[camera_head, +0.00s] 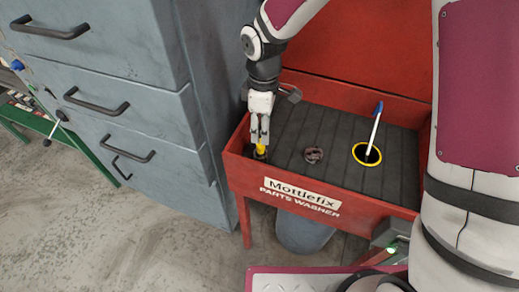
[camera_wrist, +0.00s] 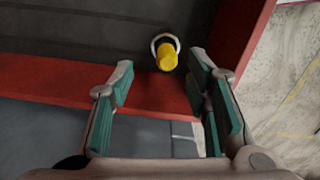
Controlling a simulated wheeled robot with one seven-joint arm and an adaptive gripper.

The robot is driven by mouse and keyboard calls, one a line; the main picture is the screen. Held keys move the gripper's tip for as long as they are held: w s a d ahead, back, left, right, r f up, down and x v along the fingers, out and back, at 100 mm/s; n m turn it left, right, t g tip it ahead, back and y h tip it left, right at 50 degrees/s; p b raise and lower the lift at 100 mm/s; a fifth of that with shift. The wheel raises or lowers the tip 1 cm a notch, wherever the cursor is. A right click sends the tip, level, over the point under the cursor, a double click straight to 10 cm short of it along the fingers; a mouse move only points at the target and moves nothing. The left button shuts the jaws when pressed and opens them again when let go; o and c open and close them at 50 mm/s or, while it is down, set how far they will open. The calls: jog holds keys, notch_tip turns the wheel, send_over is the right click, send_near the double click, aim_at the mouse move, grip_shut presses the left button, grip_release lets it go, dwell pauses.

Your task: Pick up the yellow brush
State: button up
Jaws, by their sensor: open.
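The yellow brush (camera_head: 260,148) stands at the left front corner inside the red parts washer, with only a short yellow part showing below my gripper in the head view. In the wrist view the yellow brush (camera_wrist: 167,56) is a short yellow handle end with a pale ring around its far side. My gripper (camera_head: 260,138) is over the brush, pointing down. In the wrist view my gripper (camera_wrist: 163,92) has its green-padded fingers apart, with nothing between them. The brush lies beyond the fingertips, nearer the right finger. Its bristles are hidden.
The red parts washer (camera_head: 232,166) has a raised rim close to the brush. A dark crumpled part (camera_head: 313,155) and a yellow-ringed hole (camera_head: 359,163) with a blue-tipped tool (camera_head: 375,125) are to the right. A grey drawer cabinet (camera_head: 130,110) stands at the left.

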aim_at(261, 145)
jog(key=shift+f, duration=0.7)
jog(key=f, duration=0.4)
jog(key=shift+s+a, duration=0.25)
jog(key=shift+s, duration=0.15)
jog(key=shift+f, duration=0.6)
jog(key=shift+c, duration=0.6)
grip_shut()
